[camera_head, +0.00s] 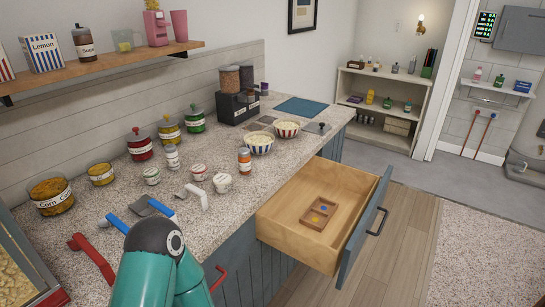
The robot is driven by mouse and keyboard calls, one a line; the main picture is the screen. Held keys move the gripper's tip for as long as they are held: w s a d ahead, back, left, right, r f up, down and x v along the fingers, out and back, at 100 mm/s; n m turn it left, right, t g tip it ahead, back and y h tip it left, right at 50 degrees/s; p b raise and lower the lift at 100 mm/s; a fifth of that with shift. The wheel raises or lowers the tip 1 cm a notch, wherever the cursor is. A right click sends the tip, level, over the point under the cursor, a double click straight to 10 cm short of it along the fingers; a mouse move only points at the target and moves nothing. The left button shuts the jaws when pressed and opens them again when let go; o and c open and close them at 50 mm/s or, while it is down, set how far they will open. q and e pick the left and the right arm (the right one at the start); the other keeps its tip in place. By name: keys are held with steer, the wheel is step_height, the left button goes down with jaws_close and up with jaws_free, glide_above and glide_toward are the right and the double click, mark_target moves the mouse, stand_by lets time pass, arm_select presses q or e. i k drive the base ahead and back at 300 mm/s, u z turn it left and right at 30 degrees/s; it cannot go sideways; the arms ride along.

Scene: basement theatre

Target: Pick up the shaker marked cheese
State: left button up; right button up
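Two small shakers stand upright on the speckled counter. One is an orange shaker (245,161) with a white label, near the counter's front edge. The other is a pale shaker (172,158) with a grey top, further left and back. The print on both labels is too small to read, so I cannot tell which is marked cheese. A teal arm of mine reaches in at the bottom, in front of the counter. Neither gripper shows in the head view.
Low tubs (222,182) stand between the shakers. Lidded jars (139,144) line the back. Scoops (149,205) and red tongs (92,257) lie at front left. Two striped bowls (259,142) stand to the right. An open drawer (284,238) juts out, holding a wooden tray (310,222).

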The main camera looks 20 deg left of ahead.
mark_target(244, 153)
steer(key=z, duration=0.2)
steer(key=i, duration=0.85)
steer(key=u, duration=0.45)
